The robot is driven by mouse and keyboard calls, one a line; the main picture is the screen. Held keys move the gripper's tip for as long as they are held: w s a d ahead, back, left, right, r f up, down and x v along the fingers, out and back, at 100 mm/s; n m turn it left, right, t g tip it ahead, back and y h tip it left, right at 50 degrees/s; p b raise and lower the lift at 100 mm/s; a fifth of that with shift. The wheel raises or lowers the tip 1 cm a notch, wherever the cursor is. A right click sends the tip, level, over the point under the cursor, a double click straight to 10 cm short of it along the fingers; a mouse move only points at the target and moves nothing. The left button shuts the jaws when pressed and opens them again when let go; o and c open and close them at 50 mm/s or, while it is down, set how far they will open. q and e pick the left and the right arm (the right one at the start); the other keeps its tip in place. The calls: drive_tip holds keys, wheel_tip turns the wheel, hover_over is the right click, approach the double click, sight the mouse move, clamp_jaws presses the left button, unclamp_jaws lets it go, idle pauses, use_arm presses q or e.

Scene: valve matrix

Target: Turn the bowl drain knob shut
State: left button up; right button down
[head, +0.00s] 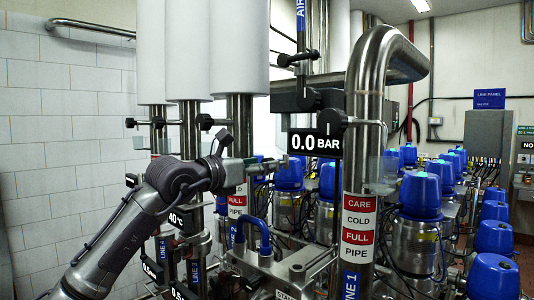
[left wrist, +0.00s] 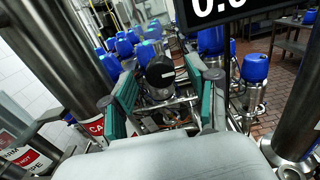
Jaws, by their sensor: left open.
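My left gripper (head: 270,165) reaches in from the left in the head view, just below the 0.0 BAR display (head: 315,142). In the left wrist view my left gripper (left wrist: 166,98) is open, its green-padded fingers apart. A round black knob (left wrist: 160,72) with a small white mark shows between and beyond the fingers, with nothing gripped. In the head view, black knobs sit on the pipes, one by the display (head: 332,121) and one further left (head: 205,122). I cannot read which is the bowl drain knob or tell how far it is turned. My right gripper is not in view.
A thick steel pipe (head: 362,180) with a red and white CARE COLD FULL PIPE label stands right of the gripper. More vertical pipes (head: 190,140) stand to the left. Blue-capped valves (head: 420,195) crowd the right.

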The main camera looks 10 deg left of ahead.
use_arm(q)
drive_tip(key=shift+p+x, duration=0.4)
drive_tip(key=shift+x, duration=0.95)
clamp_jaws()
